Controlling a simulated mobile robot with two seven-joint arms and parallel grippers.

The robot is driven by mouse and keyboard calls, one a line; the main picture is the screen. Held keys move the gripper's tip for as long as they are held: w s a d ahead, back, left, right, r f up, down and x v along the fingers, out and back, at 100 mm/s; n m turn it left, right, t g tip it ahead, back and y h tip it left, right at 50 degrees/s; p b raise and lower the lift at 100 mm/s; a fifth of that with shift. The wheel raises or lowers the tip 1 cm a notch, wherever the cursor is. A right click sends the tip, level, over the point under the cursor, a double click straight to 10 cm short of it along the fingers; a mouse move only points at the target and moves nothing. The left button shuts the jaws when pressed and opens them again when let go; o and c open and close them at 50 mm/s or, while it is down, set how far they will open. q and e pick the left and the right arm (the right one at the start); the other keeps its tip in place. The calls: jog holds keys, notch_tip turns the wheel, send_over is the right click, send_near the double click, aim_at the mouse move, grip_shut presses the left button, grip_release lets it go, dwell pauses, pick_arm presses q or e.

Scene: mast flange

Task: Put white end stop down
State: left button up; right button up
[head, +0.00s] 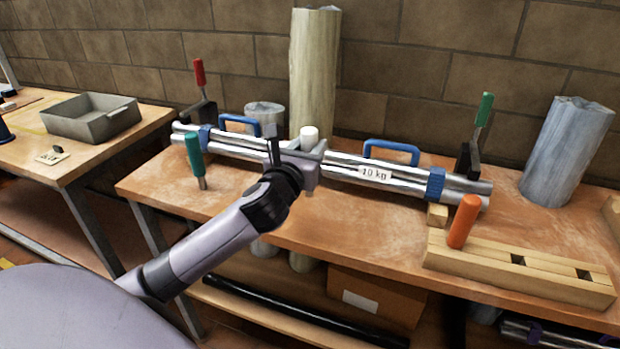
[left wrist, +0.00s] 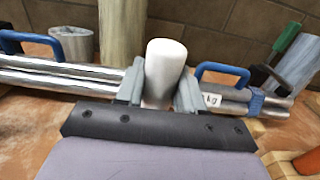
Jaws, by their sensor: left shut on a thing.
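The white end stop (head: 309,136) is a short white cylinder. My left gripper (head: 305,155) is shut on it, and the end stop stands roughly upright between the fingers. In the left wrist view the end stop (left wrist: 164,70) shows between the two grey fingertips of my left gripper (left wrist: 160,92). In the head view, the gripper covers the middle of the silver tube bundle (head: 345,163). Whether the end stop touches the tubes or table cannot be told. My right gripper is not in view.
The tubes have blue handles (head: 391,148) and a "10 kg" label. A red-handled clamp (head: 200,75) and a green-handled clamp (head: 485,110) stand behind them. An orange peg (head: 463,221) is at the wooden block (head: 480,268). The front tabletop (head: 350,222) has free room.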

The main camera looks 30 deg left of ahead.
pick_arm(q)
jog(key=shift+f+b, duration=0.65)
jog(key=shift+f, duration=2.4)
jog(key=shift+f, duration=0.2)
jog(key=o, duration=1.1)
